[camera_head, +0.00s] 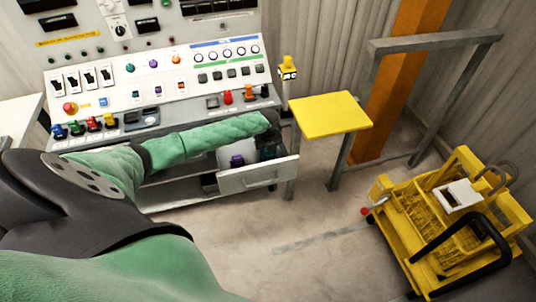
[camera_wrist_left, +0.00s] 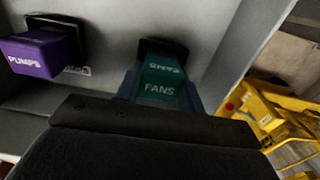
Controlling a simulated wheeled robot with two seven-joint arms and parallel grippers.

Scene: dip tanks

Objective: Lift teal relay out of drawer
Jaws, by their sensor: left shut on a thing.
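The teal relay (camera_wrist_left: 158,88), marked FANS, shows in the left wrist view at a dark socket in the open drawer (camera_head: 258,178). My left gripper (camera_wrist_left: 160,93) is shut on it, with a finger along each side. In the head view my left gripper (camera_head: 268,148) reaches down into the drawer's right part, and my arm hides much of it. I cannot tell whether the relay's base is still seated in the socket. A purple relay (camera_wrist_left: 42,52), marked PUMPS, stands to the left; it also shows in the head view (camera_head: 237,160). My right gripper is out of view.
The control panel (camera_head: 170,75) with switches and knobs rises behind the drawer. A yellow-topped stand (camera_head: 330,114) is right of the drawer. A yellow cart (camera_head: 450,225) stands at the right. The floor in front of the drawer is clear.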

